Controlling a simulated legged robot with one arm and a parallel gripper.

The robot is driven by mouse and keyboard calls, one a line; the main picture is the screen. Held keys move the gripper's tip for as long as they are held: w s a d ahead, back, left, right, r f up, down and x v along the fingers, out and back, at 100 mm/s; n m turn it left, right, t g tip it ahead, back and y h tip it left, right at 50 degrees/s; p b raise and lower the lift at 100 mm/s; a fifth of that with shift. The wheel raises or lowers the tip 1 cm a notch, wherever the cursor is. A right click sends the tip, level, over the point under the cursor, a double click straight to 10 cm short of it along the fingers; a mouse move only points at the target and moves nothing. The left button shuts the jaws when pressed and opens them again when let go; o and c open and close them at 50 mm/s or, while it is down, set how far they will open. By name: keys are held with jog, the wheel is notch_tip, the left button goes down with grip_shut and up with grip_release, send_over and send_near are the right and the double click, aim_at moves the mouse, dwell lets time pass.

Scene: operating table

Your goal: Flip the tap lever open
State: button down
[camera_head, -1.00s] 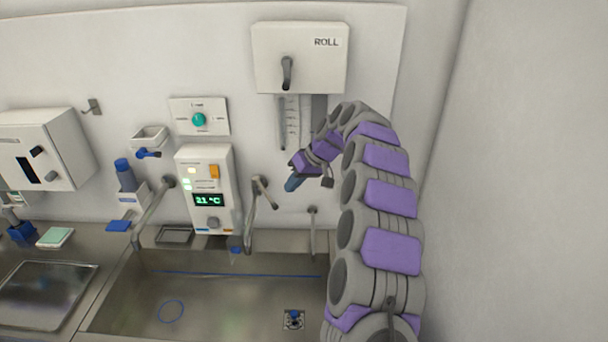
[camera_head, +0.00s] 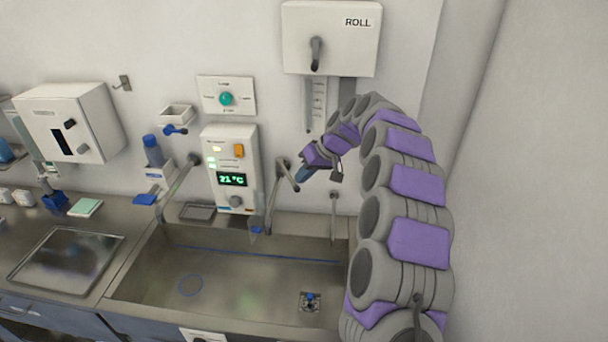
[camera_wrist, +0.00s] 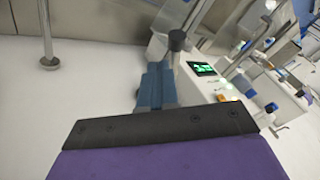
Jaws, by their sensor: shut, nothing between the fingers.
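The tap (camera_head: 270,200) is a metal fixture on the wall above the sink, right of the temperature panel. Its short lever (camera_head: 289,178) slants down and to the right from the wall mount. In the wrist view, the blue fingers (camera_wrist: 156,88) are together and empty. A dark rounded end of what looks like the lever (camera_wrist: 177,40) stands just beyond the fingertips.
The temperature panel (camera_head: 233,180) is left of the tap. The steel sink (camera_head: 240,285) lies below, and a thin metal pipe (camera_head: 333,215) stands to the right. The roll dispenser (camera_head: 330,60) hangs above my arm.

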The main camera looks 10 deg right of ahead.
jog(key=shift+s+a, duration=0.1)
jog(key=shift+s, duration=0.05)
jog(key=shift+a+r+m, duration=0.1)
jog(key=shift+a+m, duration=0.05)
jog(key=shift+m, duration=0.25)
jog(key=w+a+m+t+h+p, duration=0.1)
jog(key=a+m+t+h+p, duration=0.2)
jog(key=a+m+p, duration=0.5)
jog(key=shift+w+a+m+h+p, duration=0.25)
jog(key=shift+a+h+p, duration=0.35)
jog(key=shift+a+p, duration=1.75)
jog(key=shift+d, duration=0.25)
jog(key=shift+s, duration=0.1)
